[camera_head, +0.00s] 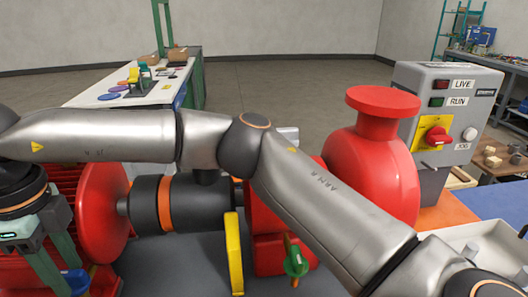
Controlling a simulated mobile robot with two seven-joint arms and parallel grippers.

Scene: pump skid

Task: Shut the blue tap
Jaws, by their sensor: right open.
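The blue tap (77,281) shows as a small blue part low at the left edge of the picture, in front of the red finned motor. Much of it is hidden or cut off by the bottom of the picture. My right arm reaches across the picture from the lower right to the far left and bends down there. My right gripper (68,268) points down at the blue tap, with its fingers apart. The tap shows at the fingertips; I cannot tell whether they touch it. My left gripper is not in view.
A green tap (295,262) and a yellow upright part (234,254) stand at bottom middle. The red pump (372,165) and grey control box (448,115) are at the right. The red motor (103,212) and dark shaft coupling (180,203) lie below my arm. A workbench (95,92) stands behind.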

